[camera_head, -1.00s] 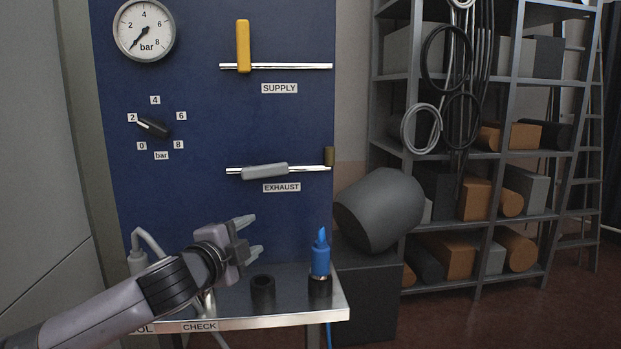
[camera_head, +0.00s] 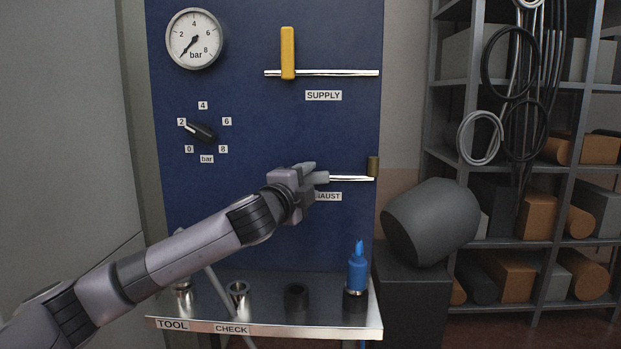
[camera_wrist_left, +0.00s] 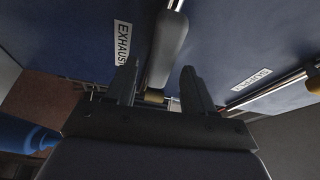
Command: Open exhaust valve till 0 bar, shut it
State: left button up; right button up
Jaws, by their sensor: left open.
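The grey exhaust valve handle (camera_wrist_left: 168,48) lies along its pipe (camera_head: 352,178), above the partly covered EXHAUST label (camera_head: 328,197). My left gripper (camera_head: 314,173) is open at this handle. In the left wrist view, the handle extends ahead, between the lines of the two open fingers (camera_wrist_left: 158,72); contact cannot be told. The pressure gauge (camera_head: 194,39) is at the panel's upper left; its needle points down-left, below the 2, near the low end. The exact reading is too small to tell. My right gripper is not in view.
The yellow supply handle (camera_head: 288,52) stands upright across its pipe. A black selector knob (camera_head: 201,132) points near 2. Below is a metal shelf (camera_head: 262,329) with holders and a blue tool (camera_head: 357,270).

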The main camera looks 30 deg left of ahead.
pick_arm(q)
jog(key=shift+w+a, duration=0.1)
jog(key=shift+w, duration=0.6)
grip_shut()
